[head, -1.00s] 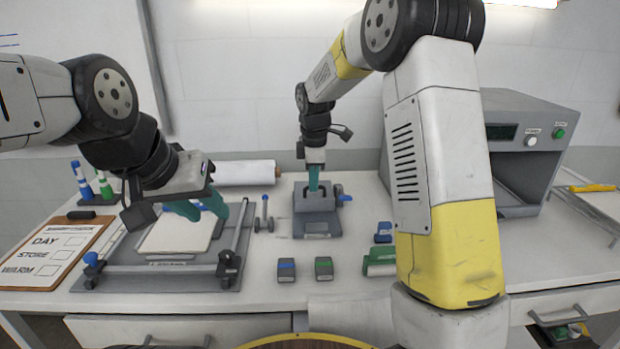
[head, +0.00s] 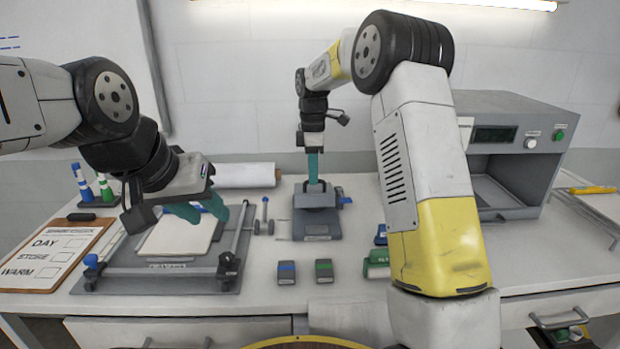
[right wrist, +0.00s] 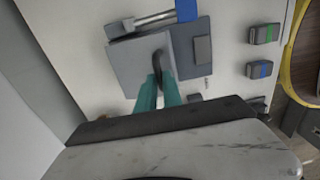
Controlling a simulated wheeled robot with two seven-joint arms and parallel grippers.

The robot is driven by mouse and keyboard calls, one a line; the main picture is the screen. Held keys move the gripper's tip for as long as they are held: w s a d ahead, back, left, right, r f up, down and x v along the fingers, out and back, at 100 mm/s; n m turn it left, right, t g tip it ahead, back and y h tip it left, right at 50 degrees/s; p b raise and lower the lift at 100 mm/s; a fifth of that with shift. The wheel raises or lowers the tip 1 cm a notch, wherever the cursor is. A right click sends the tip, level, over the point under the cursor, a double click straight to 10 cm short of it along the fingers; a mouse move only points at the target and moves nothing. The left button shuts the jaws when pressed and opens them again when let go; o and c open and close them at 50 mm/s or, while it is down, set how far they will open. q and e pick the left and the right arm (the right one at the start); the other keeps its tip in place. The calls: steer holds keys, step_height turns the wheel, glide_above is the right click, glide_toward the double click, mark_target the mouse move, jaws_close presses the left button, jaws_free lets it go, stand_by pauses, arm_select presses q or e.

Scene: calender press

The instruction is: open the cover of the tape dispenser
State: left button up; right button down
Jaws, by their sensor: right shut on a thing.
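The tape dispenser (head: 317,228) is a grey box at the middle back of the table, with a blue part on its right side. Its grey cover (right wrist: 136,68) has a dark loop handle (right wrist: 157,61), which shows in the right wrist view. My right gripper (head: 313,181) comes down from above, its teal fingers (right wrist: 157,82) shut on the cover's handle. How far the cover is raised is hard to tell. My left gripper (head: 203,212) is open and empty over the pale pad at left.
A frame with rails (head: 160,283) holds the pale pad (head: 180,236). A clipboard (head: 48,258) lies at far left. Blue (head: 287,272) and green (head: 324,270) blocks sit in front of the dispenser. A grey machine (head: 535,150) stands at right; a white roll (head: 245,175) lies behind.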

mark_target(312, 188)
steer(key=shift+w+r+g, duration=0.5)
steer(key=shift+w+g, duration=0.2)
steer(key=shift+g, duration=0.1)
steer(key=shift+w+r+g, duration=0.5)
steer(key=shift+w+g, duration=0.15)
steer(key=shift+g, duration=0.15)
